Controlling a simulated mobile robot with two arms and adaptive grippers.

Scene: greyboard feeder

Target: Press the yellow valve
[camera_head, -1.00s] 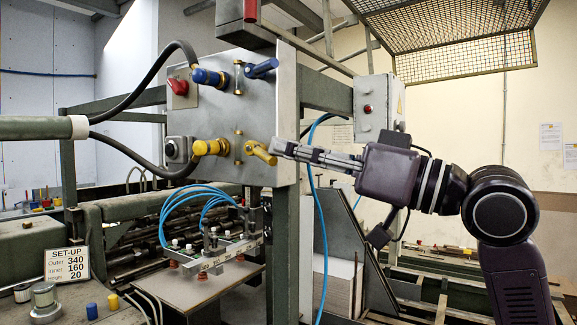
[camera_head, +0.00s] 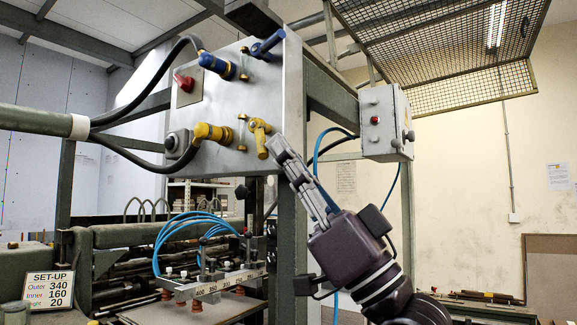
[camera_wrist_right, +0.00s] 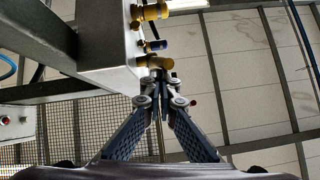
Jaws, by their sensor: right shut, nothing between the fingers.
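The yellow valve (camera_head: 260,137) is on the lower right of the grey panel's front face, with its lever pointing downward. It also shows at the top centre of the wrist view (camera_wrist_right: 155,62). My right gripper (camera_head: 272,146) reaches up from the lower right, its fingers shut and empty. Its tips are at the valve's lower end; I cannot tell whether they touch it. In the wrist view the fingertips (camera_wrist_right: 158,84) come together just below the yellow part. My left gripper is not in view.
A blue valve (camera_head: 267,46) sits above on the same panel (camera_head: 225,105). Yellow (camera_head: 212,133) and blue (camera_head: 217,66) hose connectors stick out to its left. A grey box with a red button (camera_head: 386,122) is to the right. Blue hoses run behind my gripper.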

